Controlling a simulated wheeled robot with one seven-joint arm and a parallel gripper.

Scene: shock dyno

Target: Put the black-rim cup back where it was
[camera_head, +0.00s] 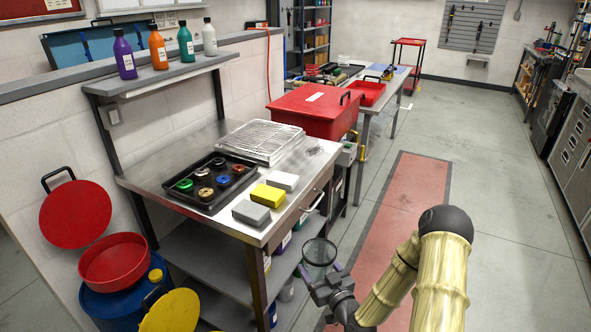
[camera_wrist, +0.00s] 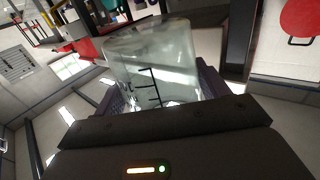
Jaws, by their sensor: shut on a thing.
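The black-rim cup (camera_head: 319,253) is a clear, see-through vessel with a dark rim. In the head view it is held upright or nearly so, in front of the steel bench's (camera_head: 190,131) front right corner and apart from it. My gripper (camera_head: 326,281) is shut on the cup, with a finger on either side of its lower part. In the wrist view the cup (camera_wrist: 155,62) fills the space between the fingers, tilted in the picture, with black measuring marks on its wall. I cannot make out any contents.
The bench holds a black tray (camera_head: 246,184) of small coloured parts, a wire rack (camera_head: 262,139), and yellow (camera_head: 268,196), grey (camera_head: 251,212) and white blocks (camera_head: 283,180). Several bottles stand on the shelf (camera_head: 170,75) above. Drums and red lids crowd the left. The floor at right is clear.

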